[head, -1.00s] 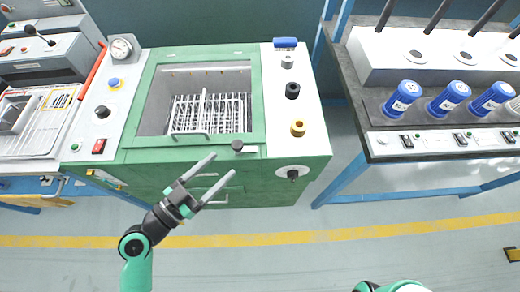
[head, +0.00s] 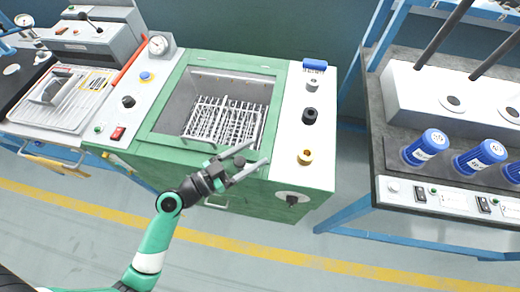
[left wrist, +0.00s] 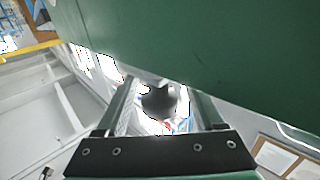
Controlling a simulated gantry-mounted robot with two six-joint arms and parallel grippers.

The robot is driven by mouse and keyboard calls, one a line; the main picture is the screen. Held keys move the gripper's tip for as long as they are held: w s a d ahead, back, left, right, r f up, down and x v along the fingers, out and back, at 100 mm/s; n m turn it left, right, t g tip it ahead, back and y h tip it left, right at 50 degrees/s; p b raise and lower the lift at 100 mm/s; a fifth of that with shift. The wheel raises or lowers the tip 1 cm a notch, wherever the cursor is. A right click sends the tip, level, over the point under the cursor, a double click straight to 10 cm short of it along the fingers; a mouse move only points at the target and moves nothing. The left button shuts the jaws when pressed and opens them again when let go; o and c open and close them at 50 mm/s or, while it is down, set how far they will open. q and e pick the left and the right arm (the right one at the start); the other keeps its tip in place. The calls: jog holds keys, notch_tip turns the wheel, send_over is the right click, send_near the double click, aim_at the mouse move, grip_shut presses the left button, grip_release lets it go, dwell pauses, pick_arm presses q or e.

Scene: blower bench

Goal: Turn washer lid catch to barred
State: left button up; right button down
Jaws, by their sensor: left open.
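The green washer (head: 144,150) stands in the middle of the head view with its top well open and a wire rack (head: 225,122) inside. A small dark knob (head: 239,161), which looks like the lid catch, sits at the washer's front top edge. My left gripper (head: 260,151) is open, with one finger on either side of this knob. In the left wrist view the dark knob (left wrist: 160,100) shows between the two open fingers (left wrist: 161,92). I cannot tell whether the fingers touch it, or which way the catch is turned. My right gripper is out of view.
A front dial (head: 291,199) is below. A bench with blue canisters (head: 425,148) stands at the right, a tray (head: 62,98) at the left.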

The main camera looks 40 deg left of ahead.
pick_arm(q)
jog(key=shift+s, duration=0.15)
jog(key=shift+c, duration=0.2)
grip_shut()
